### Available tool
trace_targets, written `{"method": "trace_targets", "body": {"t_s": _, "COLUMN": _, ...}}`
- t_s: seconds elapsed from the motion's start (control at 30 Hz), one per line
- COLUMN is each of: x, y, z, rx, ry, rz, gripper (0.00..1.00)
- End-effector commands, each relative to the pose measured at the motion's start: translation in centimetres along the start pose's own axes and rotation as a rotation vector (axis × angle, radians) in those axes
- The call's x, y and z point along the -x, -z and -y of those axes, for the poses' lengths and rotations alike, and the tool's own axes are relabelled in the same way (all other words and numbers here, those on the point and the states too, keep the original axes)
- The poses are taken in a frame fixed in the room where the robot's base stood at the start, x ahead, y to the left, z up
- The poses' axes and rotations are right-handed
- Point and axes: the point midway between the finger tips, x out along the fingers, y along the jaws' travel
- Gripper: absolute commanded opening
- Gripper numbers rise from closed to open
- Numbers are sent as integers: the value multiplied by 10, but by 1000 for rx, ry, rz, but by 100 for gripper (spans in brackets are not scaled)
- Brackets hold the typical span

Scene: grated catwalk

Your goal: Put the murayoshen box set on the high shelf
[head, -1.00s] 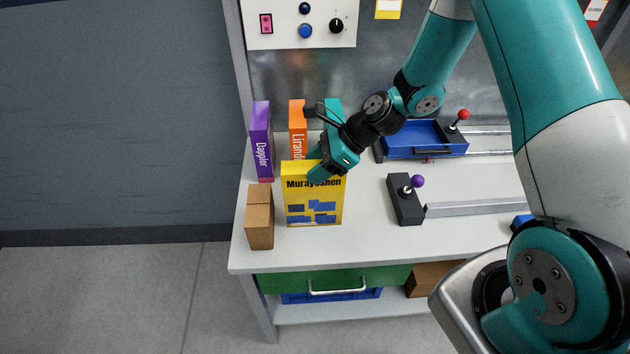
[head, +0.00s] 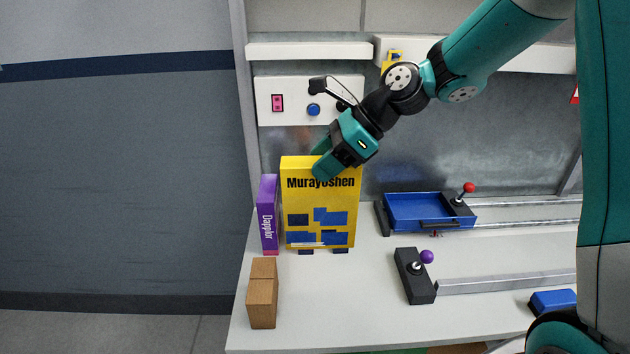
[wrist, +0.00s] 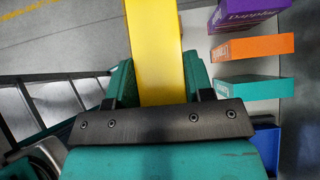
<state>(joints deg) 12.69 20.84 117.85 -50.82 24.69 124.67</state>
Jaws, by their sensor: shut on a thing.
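The yellow Murayoshen box set (head: 320,210) is upright in the head view, its printed front toward me. My gripper (head: 328,165) is shut on its top edge and seems to hold it above the table. In the wrist view the yellow box (wrist: 153,50) sits between the fingers of my gripper (wrist: 160,85). The high shelf (head: 308,51) is a white ledge in two sections on the back wall, above the control panel. The left section looks empty. A small yellow object (head: 392,60) is at the right section.
A purple Dapplor box (head: 268,215) stands left of the held box. Orange (wrist: 252,47) and teal (wrist: 250,88) boxes show in the wrist view. A brown box (head: 262,293), blue tray (head: 415,210) and purple-knobbed lever (head: 415,275) are on the table. The control panel (head: 290,100) is behind.

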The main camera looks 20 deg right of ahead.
Motion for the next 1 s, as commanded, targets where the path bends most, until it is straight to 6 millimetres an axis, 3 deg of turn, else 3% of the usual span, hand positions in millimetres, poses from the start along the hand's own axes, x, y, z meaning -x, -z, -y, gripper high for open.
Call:
{"method": "trace_targets", "body": {"t_s": 0.17, "x": 6, "y": -6, "z": 0, "rx": -2, "ry": 4, "rz": 0, "gripper": 0}}
{"method": "trace_targets", "body": {"t_s": 0.37, "x": -5, "y": 7, "z": 8, "rx": -80, "ry": 77, "rz": 0, "gripper": 0}}
{"method": "trace_targets", "body": {"t_s": 0.57, "x": -27, "y": 46, "z": 23, "rx": -265, "ry": 259, "rz": -2, "gripper": 0}}
{"method": "trace_targets", "body": {"t_s": 0.7, "x": -39, "y": 87, "z": 30, "rx": -421, "ry": 412, "rz": -5, "gripper": 0}}
{"method": "trace_targets", "body": {"t_s": 0.9, "x": -42, "y": 139, "z": 31, "rx": -593, "ry": 588, "rz": -3, "gripper": 0}}
{"method": "trace_targets", "body": {"t_s": 1.0, "x": -40, "y": 155, "z": 29, "rx": -641, "ry": 639, "rz": -2, "gripper": 0}}
